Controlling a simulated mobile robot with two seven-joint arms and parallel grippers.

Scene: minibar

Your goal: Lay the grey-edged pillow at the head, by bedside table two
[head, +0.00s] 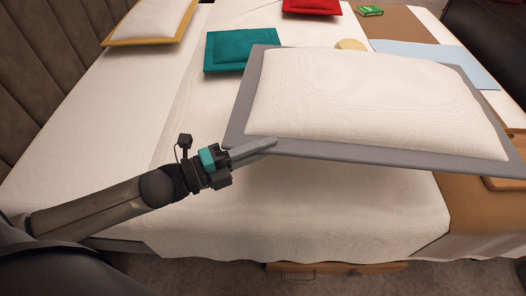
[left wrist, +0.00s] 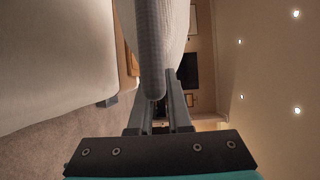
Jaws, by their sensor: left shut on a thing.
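The grey-edged pillow (head: 375,100), white with a flat grey border, is held above the bed over its right half. My left gripper (head: 262,147) is shut on its near left part of the border. In the left wrist view the pillow edge (left wrist: 152,60) sits between the fingers (left wrist: 160,108). The bed's head is at the left, along the padded brown headboard (head: 50,60). I cannot make out bedside table two. My right gripper is not in view.
A yellow-edged pillow (head: 150,20) lies by the headboard at the far side. A teal pillow (head: 241,48), a red pillow (head: 312,6) and a green box (head: 369,11) lie on the bed (head: 120,115). The near left of the bed is clear. A wooden piece (head: 335,268) shows below its near edge.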

